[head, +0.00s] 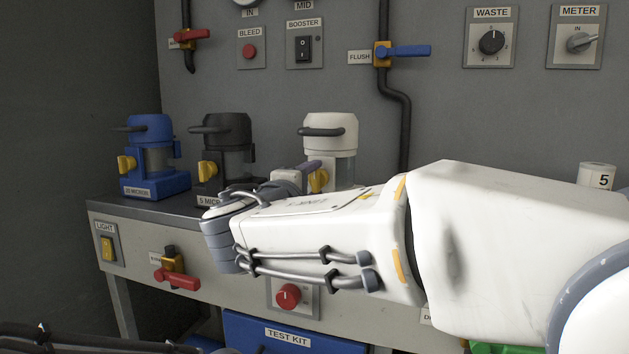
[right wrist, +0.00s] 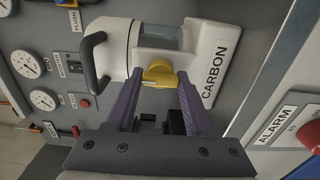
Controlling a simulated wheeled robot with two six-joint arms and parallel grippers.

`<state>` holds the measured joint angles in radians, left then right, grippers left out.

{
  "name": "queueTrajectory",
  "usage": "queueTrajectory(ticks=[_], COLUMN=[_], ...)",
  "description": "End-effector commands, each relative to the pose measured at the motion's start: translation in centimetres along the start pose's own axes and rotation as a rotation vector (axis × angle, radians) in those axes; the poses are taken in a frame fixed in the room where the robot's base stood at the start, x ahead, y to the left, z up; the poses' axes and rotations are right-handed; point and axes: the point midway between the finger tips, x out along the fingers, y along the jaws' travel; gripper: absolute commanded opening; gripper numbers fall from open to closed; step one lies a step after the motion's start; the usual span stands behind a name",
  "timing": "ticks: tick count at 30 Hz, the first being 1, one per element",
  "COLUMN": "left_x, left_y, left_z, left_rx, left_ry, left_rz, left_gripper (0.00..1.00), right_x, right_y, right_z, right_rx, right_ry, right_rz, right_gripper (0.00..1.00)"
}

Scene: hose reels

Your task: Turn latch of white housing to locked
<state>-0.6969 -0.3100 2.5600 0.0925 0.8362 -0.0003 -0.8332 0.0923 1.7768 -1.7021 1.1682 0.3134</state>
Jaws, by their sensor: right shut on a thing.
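The white housing (head: 331,122) stands on the bench at the back, right of the blue and black housings, with a dark handle at its top. In the right wrist view the white housing (right wrist: 205,48) appears turned on its side, with a CARBON label. Its yellow latch (head: 318,181) is partly hidden by my gripper; the latch (right wrist: 158,73) shows between the purple fingertips in the right wrist view. My right gripper (right wrist: 160,80) is shut on this latch, one finger on each side. Whether the latch is locked is unclear. My left gripper is not in view.
The blue housing (head: 151,150) and black housing (head: 226,140) stand to the left, each with a yellow latch. My right arm covers much of the bench front. A pipe with a blue-handled FLUSH valve (head: 403,51) runs down the wall behind. A TEST KIT box (head: 288,333) is below.

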Motion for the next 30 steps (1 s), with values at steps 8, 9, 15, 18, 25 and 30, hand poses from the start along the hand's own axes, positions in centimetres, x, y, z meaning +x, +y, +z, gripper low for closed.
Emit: queueTrajectory(ticks=[8,9,15,18,25,30], left_x=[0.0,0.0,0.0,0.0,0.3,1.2], left_y=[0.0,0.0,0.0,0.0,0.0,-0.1], left_z=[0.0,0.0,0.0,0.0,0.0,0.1], left_rx=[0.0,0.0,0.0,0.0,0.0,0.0], left_ry=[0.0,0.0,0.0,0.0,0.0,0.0], left_rz=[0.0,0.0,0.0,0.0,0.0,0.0], left_gripper=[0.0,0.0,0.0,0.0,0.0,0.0], right_x=[0.0,0.0,0.0,0.0,-0.6,-3.3], right_y=[0.0,0.0,0.0,0.0,-0.1,-0.2], right_z=[-0.2,-0.2,-0.1,-0.1,-0.1,-0.2], right_rx=[-0.007,-0.007,-0.006,-0.005,-0.003,-0.001], right_ry=[0.005,0.006,0.004,0.003,0.003,0.008], right_rz=[0.001,0.001,0.001,0.001,0.001,0.001], right_gripper=[0.0,0.0,0.83,0.83,0.83,0.83])
